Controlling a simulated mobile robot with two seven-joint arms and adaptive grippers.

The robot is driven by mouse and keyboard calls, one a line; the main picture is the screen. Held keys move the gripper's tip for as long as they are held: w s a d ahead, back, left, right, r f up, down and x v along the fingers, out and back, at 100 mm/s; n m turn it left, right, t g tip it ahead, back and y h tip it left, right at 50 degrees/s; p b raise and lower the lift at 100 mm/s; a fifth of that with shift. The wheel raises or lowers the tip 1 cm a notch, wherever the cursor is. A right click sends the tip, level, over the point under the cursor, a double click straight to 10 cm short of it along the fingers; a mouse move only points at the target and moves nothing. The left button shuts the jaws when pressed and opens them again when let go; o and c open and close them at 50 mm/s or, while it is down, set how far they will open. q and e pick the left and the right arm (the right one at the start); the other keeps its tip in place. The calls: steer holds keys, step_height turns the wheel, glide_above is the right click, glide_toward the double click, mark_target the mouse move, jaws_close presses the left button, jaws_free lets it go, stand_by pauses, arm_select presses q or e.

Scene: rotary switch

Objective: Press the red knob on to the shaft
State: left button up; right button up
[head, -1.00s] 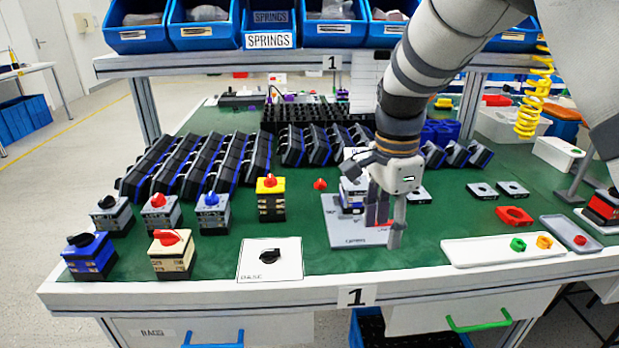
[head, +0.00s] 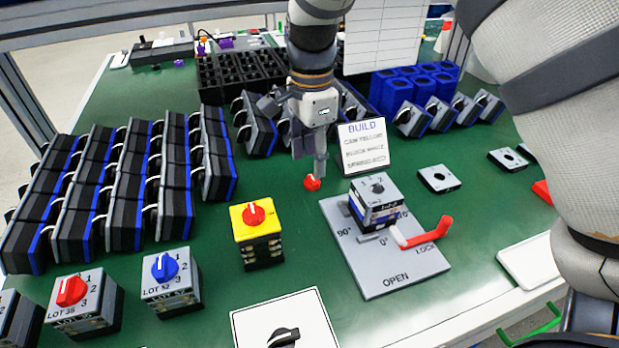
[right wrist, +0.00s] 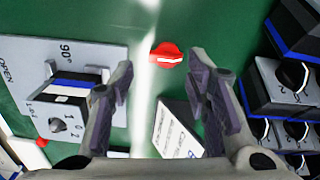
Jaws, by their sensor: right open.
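The loose red knob (head: 312,183) lies on the green table, left of the grey fixture plate (head: 381,272). A switch body (head: 378,208) with a grey top face and a small central shaft (head: 377,187) stands upright on that plate. My right gripper (head: 309,164) is at the loose knob, with a fingertip close above it in the head view. In the right wrist view, its fingers are apart and empty, and the red knob (right wrist: 166,52) shows beyond the gap between them. Contact cannot be told. My left gripper is not in view.
The fixture's red lever (head: 425,234) points toward LOCK. A white BUILD card (head: 363,148) stands behind the fixture. A yellow switch with a red knob (head: 255,222) stands left of the loose knob. Rows of black switches (head: 130,190) fill the left; a black crate (head: 235,80) is behind.

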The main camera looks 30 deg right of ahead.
mark_target(312, 178)
steer(key=f, duration=0.5)
steer(key=shift+w+d+f, duration=0.25)
steer(key=shift+d+f, duration=0.05)
steer(key=shift+f, duration=0.05)
steer(key=shift+c, duration=0.3)
steer(key=c, duration=0.5)
